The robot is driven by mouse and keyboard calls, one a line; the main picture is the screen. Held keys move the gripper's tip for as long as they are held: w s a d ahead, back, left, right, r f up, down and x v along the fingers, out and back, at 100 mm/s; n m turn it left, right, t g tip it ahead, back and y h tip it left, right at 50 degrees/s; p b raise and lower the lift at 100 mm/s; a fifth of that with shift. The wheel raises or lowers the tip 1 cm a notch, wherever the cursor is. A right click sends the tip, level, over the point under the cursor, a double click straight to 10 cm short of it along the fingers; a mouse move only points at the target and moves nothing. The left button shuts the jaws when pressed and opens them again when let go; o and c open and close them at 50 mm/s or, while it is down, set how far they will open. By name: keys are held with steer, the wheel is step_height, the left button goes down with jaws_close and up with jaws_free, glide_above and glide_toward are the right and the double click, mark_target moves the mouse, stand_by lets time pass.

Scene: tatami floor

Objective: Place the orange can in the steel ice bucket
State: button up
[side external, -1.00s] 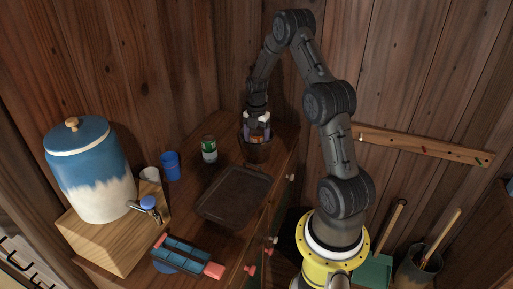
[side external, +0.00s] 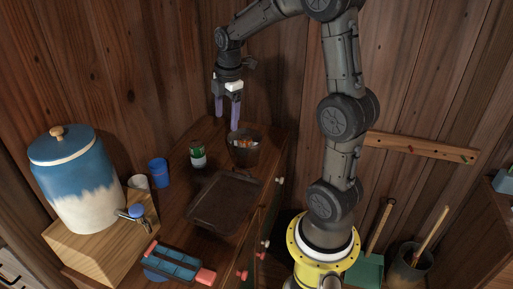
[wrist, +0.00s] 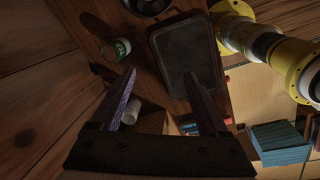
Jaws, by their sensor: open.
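The steel ice bucket (side external: 245,161) stands upright at the back of the wooden cabinet top, and its dark rim shows at the top edge of the wrist view (wrist: 148,8). An orange item, seemingly the orange can (side external: 243,145), lies inside it with its top showing near the rim. The bucket wall hides the rest. My gripper (side external: 227,121) is open and empty, above and slightly left of the bucket. Its two fingers also show in the wrist view (wrist: 160,76), apart with nothing between them.
A green and white can (side external: 198,157) stands left of the bucket. A dark tray (side external: 225,203) lies in front. A blue cup (side external: 158,172), a white cup (side external: 138,182) and a blue-white dispenser (side external: 82,180) on a wooden stand are at left. A blue caddy (side external: 177,262) is at front.

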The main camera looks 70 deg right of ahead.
steer(key=s+a+r+m+t, duration=0.2)
steer(key=s+a+m, duration=0.4)
steer(key=a, duration=0.3)
steer(key=s+a+r+m+t+y, duration=0.1)
steer(key=s+a+r+m+t, duration=0.1)
steer(key=s+a+m, duration=0.3)
steer(key=s+a, duration=0.4)
steer(key=a, duration=0.1)
steer(key=shift+s+r+m, duration=0.2)
steer(key=shift+s+m, duration=0.1)
steer(key=shift+m, duration=0.1)
